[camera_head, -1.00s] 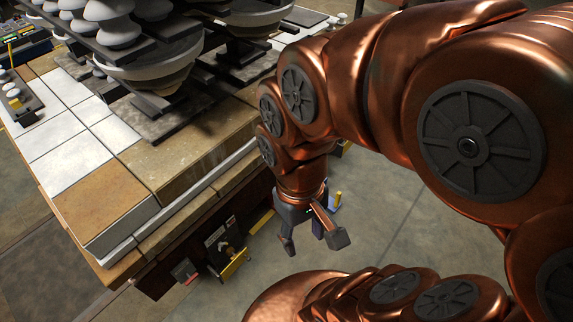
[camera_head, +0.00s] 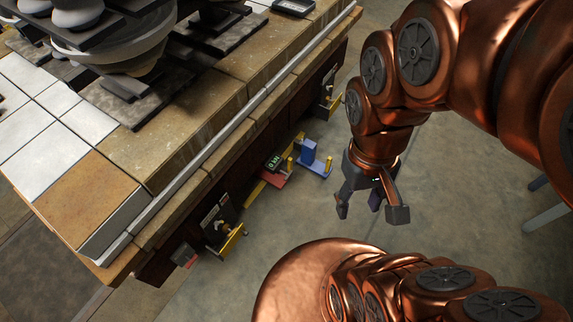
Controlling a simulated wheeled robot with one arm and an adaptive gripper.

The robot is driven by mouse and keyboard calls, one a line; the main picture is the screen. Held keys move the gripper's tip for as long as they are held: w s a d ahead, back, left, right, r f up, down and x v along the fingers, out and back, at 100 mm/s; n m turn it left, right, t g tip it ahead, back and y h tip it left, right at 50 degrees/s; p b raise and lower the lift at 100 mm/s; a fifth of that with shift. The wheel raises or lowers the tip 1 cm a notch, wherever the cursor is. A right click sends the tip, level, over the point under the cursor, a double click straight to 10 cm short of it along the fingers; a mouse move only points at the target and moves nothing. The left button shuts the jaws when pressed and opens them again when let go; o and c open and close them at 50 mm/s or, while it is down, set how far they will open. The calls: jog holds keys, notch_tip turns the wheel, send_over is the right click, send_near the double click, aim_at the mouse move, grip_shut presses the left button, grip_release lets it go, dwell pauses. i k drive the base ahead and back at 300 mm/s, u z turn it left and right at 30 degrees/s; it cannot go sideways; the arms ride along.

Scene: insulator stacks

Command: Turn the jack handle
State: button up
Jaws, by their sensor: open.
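My gripper (camera_head: 372,212) hangs open and empty over the bare floor, to the right of the bench's side. A blue block on a blue base (camera_head: 310,155) with short yellow posts stands low beside the bench, left of my gripper and apart from it. A small green readout (camera_head: 273,162) sits just left of it. A yellow bracket with a small brass-coloured fitting (camera_head: 221,227) is lower left on the bench side, and a similar yellow bracket (camera_head: 328,102) is farther up. I cannot tell which part is the jack handle.
The bench (camera_head: 165,165) fills the left, with a pale rail along its edge. Insulator stacks (camera_head: 110,45) on dark plates stand on top. A red piece (camera_head: 184,256) is low on the bench side. The floor (camera_head: 290,210) between bench and gripper is clear.

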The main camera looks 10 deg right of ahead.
aim_at(288, 174)
jog(key=u, duration=0.05)
jog(key=k, duration=0.5)
jog(key=z, duration=1)
jog(key=i, duration=0.8)
jog(key=u, duration=2)
